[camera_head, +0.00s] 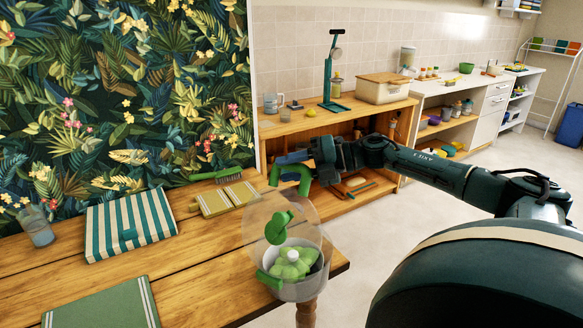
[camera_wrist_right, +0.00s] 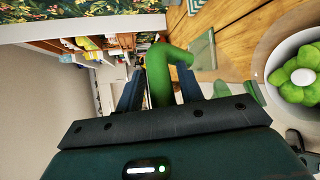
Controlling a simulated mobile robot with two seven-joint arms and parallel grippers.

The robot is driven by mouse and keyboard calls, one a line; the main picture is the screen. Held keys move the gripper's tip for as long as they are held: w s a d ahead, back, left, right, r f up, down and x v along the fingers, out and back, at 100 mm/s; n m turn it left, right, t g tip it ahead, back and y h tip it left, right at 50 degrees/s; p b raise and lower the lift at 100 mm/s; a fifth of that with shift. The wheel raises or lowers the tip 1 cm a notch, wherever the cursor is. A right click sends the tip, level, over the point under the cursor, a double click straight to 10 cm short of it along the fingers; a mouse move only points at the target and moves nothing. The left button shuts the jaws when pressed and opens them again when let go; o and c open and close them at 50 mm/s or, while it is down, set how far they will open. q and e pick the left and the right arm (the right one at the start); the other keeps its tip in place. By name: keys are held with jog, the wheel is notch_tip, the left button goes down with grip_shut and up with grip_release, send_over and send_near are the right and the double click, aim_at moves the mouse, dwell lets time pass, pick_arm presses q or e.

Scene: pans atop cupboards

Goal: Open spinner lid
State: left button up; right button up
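The salad spinner's bowl (camera_head: 290,289) stands at the table's right corner, with a green flower-shaped insert with a white centre (camera_head: 291,264) inside. The clear round lid (camera_head: 262,222) appears tilted up above the bowl, carrying a green knob (camera_head: 279,228). My right gripper (camera_head: 298,172) is beyond the lid's top, at a curved green handle (camera_head: 291,168). In the right wrist view the fingers (camera_wrist_right: 160,92) lie on both sides of this green handle (camera_wrist_right: 158,70) and appear closed on it. How the handle joins the lid is unclear. My left gripper is out of view.
A wooden cupboard (camera_head: 340,112) stands behind my right forearm. Open floor lies right of the table.

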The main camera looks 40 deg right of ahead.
jog(key=shift+o, duration=0.3)
jog(key=s+d+r+p, duration=0.1)
jog(key=p, duration=0.2)
jog(key=shift+s+r, duration=0.35)
jog(key=shift+s, duration=0.05)
jog(key=shift+s+d, duration=0.1)
jog(key=shift+s, duration=0.05)
jog(key=s+d+r, duration=0.5)
jog(key=s+r, duration=0.2)
jog(key=s, duration=0.1)
jog(key=shift+s, duration=0.3)
dwell(0.6)
dwell(0.6)
